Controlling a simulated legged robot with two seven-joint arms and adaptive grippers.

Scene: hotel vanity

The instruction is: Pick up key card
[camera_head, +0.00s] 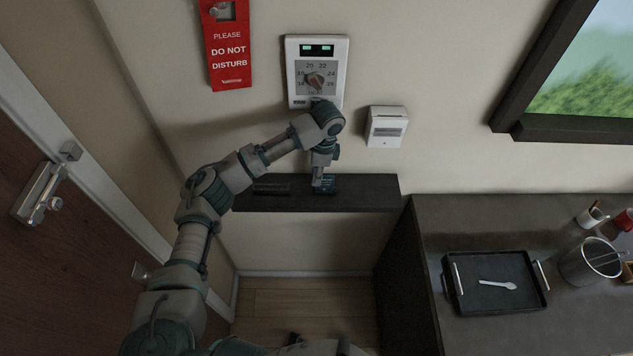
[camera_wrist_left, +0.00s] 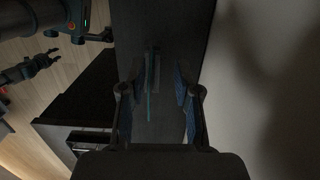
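The key card (camera_head: 328,183) shows as a small dark blue-teal piece on the narrow dark wall shelf (camera_head: 365,192), partly hidden by my left gripper (camera_head: 322,184). In the left wrist view, a thin dark upright shape with a teal edge (camera_wrist_left: 151,80), apparently the card, lies between the fingers of my left gripper (camera_wrist_left: 157,100). Those fingers are apart, with blue pads, and gaps show on both sides of it. My right gripper (camera_wrist_left: 48,59) appears small at the left of the wrist view, with its fingers apart, away from the shelf.
A thermostat (camera_head: 317,45) and a white wall box (camera_head: 386,127) are above the shelf. A red door sign (camera_head: 226,50) hangs to the left. The dark counter (camera_head: 440,220) at right holds a black tray (camera_head: 470,306) with a white spoon and a metal bucket (camera_head: 578,266).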

